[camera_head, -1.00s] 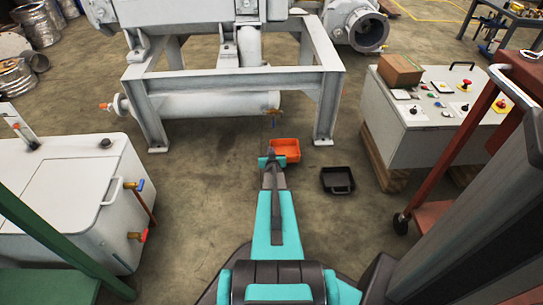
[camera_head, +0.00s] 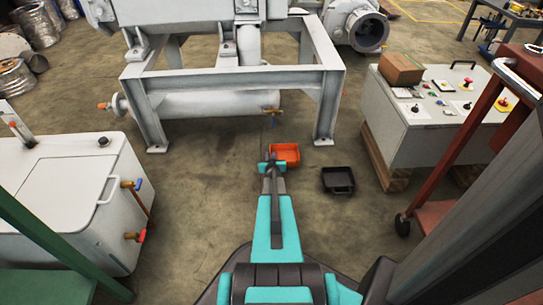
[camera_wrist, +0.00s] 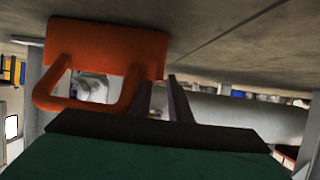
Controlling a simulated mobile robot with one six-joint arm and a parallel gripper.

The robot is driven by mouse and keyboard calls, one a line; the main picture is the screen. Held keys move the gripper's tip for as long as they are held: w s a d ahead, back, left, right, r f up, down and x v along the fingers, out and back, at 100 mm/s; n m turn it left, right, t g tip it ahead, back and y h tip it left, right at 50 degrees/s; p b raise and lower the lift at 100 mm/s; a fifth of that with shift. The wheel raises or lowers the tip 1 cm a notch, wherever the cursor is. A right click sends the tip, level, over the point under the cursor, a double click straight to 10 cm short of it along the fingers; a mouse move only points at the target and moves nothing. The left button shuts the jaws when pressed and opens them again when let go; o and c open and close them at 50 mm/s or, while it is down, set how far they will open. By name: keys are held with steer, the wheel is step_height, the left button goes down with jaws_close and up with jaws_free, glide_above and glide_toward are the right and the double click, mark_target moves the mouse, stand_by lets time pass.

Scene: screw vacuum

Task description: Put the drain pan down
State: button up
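The orange drain pan (camera_head: 285,153) appears to sit level on the floor in front of the grey machine frame; any small gap under it cannot be made out. My gripper (camera_head: 271,166) is at the pan's near left side in the head view. In the wrist view, where the floor is at the top, the pan (camera_wrist: 108,43) and its loop handle (camera_wrist: 85,106) show close up. My gripper's two dark fingers (camera_wrist: 163,98) stand apart, with a gap between them. The handle loop is beside the fingers, and I see nothing clasped between them.
A black pan (camera_head: 338,180) lies on the floor to the right. The grey frame (camera_head: 235,85) with its cylinder stands behind. A white tank (camera_head: 75,190) is at left, a control cabinet (camera_head: 435,105) and red cart (camera_head: 480,150) at right.

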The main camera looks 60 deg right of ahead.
steer(key=shift+r, duration=0.15)
steer(key=shift+a+r, duration=0.1)
steer(key=shift+a, duration=0.05)
steer(key=shift+s+a+r+p, duration=0.25)
steer(key=shift+s+a+p, duration=0.1)
steer(key=shift+s+a, duration=0.1)
steer(key=shift+p+v, duration=1.5)
steer(key=shift+v, duration=3.7)
